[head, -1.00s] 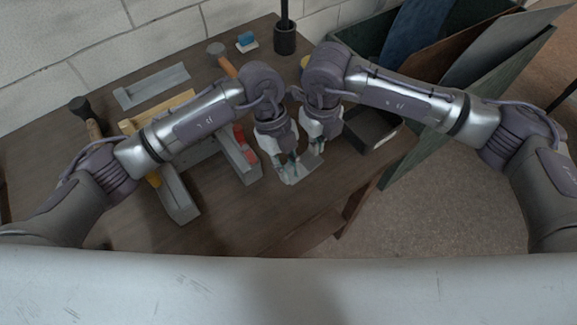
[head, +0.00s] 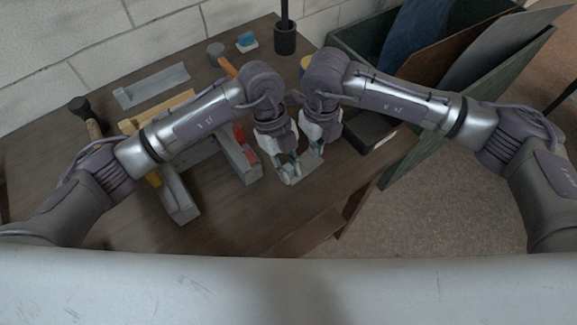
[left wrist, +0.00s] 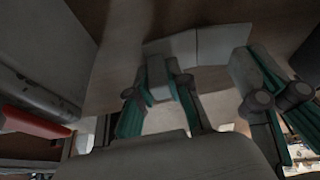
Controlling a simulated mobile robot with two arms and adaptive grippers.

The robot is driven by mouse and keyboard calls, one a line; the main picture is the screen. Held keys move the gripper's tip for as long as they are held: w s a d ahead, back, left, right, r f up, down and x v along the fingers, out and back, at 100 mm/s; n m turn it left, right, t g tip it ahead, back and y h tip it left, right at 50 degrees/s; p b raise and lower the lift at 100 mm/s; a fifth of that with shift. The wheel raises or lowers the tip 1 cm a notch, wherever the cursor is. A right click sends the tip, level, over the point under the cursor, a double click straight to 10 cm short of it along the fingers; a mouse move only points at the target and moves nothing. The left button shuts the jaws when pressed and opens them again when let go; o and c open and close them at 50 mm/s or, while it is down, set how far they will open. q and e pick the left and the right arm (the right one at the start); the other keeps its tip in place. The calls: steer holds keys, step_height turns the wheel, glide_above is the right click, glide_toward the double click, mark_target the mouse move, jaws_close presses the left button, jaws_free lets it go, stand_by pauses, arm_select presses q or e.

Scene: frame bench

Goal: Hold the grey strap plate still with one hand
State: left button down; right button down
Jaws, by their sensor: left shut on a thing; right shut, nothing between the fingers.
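The grey strap plate (head: 311,168) lies near the front edge of the wooden bench, partly hidden under my two grippers. My left gripper (head: 290,172) is at its left part, fingers pointing down and shut on the plate. In the left wrist view the plate (left wrist: 198,46) shows as a pale folded piece beyond the green-padded fingers (left wrist: 161,88). My right gripper (head: 313,148) is close beside the left one, over the plate's back right part. It is shut and empty; I cannot tell whether it touches the plate.
A grey vise-like fixture with a red part (head: 240,140) stands just left of my left gripper. A dark open box (head: 370,133) is to the right. A black cup (head: 285,40), a blue-and-white block (head: 246,41) and a grey channel piece (head: 152,86) lie farther back.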

steer(key=shift+f, duration=0.7)
steer(key=shift+s+f, duration=0.15)
steer(key=shift+f, duration=0.45)
steer(key=shift+s, duration=0.1)
steer(key=shift+w+r, duration=0.2)
steer(key=shift+r, duration=4)
arm_select(q)
steer(key=c, duration=1)
jaws_free()
